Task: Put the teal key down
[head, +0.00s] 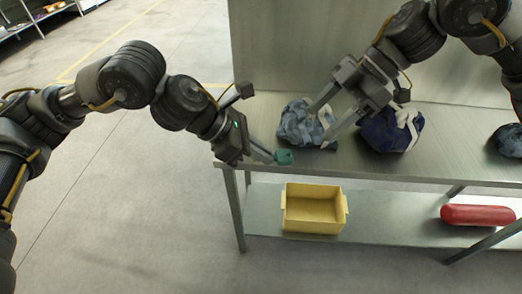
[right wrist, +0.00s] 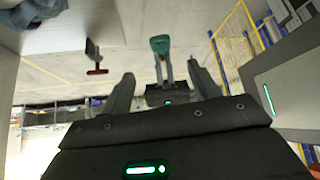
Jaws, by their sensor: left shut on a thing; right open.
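The teal key (head: 285,157) is held in my left gripper (head: 274,156), which is shut on it at the left front corner of the steel table top. Whether the key touches the table is unclear. The key also shows in the right wrist view (right wrist: 160,44), beyond my right gripper's fingers. My right gripper (head: 320,124) is open over the grey-blue patterned bag (head: 296,124). In the right wrist view the space between its fingers (right wrist: 163,84) looks empty, with the left gripper behind.
A dark blue bag with a pale strap (head: 388,132) lies right of the patterned bag, and another bag (head: 508,140) lies at the right edge. The lower shelf (head: 390,212) holds a yellow bin (head: 313,213) and a red cylinder-like object (head: 477,215). Floor left of the table is clear.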

